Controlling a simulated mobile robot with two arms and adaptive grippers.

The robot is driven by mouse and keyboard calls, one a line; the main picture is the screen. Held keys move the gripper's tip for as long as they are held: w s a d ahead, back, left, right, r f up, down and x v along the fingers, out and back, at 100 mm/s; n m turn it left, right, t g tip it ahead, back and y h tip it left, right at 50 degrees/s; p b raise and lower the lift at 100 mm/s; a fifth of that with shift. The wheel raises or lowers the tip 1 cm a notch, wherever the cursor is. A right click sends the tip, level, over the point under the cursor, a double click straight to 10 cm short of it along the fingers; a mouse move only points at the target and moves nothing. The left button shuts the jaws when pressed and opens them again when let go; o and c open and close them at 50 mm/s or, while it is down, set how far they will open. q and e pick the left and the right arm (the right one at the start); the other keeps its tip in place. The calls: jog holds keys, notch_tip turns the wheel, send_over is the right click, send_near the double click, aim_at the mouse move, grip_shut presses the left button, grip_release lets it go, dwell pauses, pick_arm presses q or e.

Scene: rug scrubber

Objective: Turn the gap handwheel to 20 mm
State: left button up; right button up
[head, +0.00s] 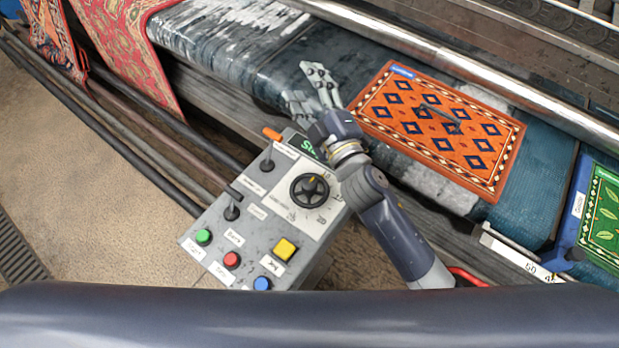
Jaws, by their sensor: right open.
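The gap handwheel (310,191) is a small black spoked wheel with a yellow mark near its hub. It sits on a pale panel at the upper right of the grey control box (215,240). Printed numbers lie around its right and lower side, too small to read surely; I cannot tell which value it is set to. My right gripper (301,83) is open and empty, above and beyond the wheel, over the dark wet belt. My right wrist and forearm pass just right of the wheel and hide part of the box's green display. My left gripper is not in view.
Two levers (268,160), (232,211) and green, red, blue and yellow buttons (285,249) crowd the box around the wheel. An orange patterned rug (440,125) lies on the belt at right, a green one (606,215) beyond. A metal roller (460,65) spans the back.

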jog(key=s+a+r+n+g+y, duration=0.6)
jog(key=a+r+n+y, duration=0.35)
jog(key=a+n, duration=0.35)
jog(key=s+a+f+n+g+h, duration=0.1)
jog(key=s+a+f+n+g, duration=0.25)
jog(key=s+n+g, duration=0.45)
jog(key=s+a+f+n+g+h, duration=0.1)
jog(key=s+a+f+n+g, duration=0.25)
jog(key=n+g, duration=0.45)
jog(key=n+t+h+p, duration=0.2)
jog(key=n+t+h, duration=0.2)
jog(key=n+h, duration=0.9)
send_over(310, 183)
notch_tip(310, 183, down, 14)
jog(key=m+h, duration=0.3)
notch_tip(310, 183, down, 8)
jog(key=shift+f+p, duration=0.25)
jog(key=shift+p, duration=0.9)
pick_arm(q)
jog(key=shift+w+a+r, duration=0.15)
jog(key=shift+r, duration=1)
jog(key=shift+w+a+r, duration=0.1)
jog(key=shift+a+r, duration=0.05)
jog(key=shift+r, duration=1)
pick_arm(e)
jog(key=shift+f, duration=0.85)
